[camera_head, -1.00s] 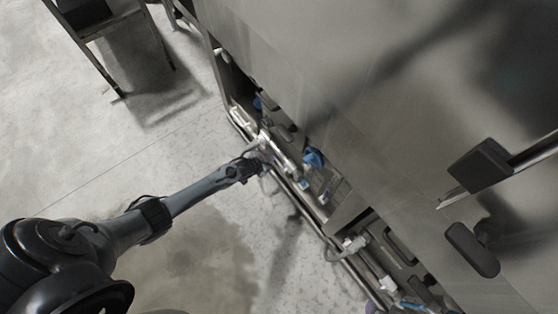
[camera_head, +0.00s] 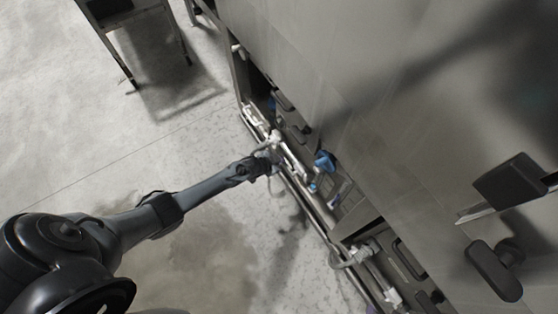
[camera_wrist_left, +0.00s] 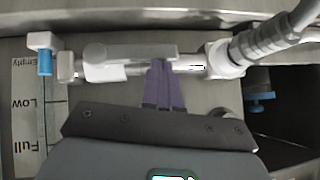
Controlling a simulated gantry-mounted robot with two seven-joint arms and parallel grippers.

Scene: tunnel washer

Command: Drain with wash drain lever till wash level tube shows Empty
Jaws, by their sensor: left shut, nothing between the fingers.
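My left gripper (camera_head: 275,158) reaches down to the pipework low on the machine. In the left wrist view its two purple fingers (camera_wrist_left: 163,85) are shut together with nothing between them. Their tips are at the right end of a pale grey bar lever (camera_wrist_left: 125,51), which lies lengthwise along the white pipe; whether they touch it I cannot tell. My right gripper is not in view.
The pipes run in a low open recess of the grey machine (camera_head: 400,130), with a rail (camera_head: 310,205) along its front edge. Blue fittings (camera_head: 324,160) and a grey hose (camera_wrist_left: 275,38) are close by. A dark metal stand (camera_head: 130,25) is at the upper left. Floor is clear in front.

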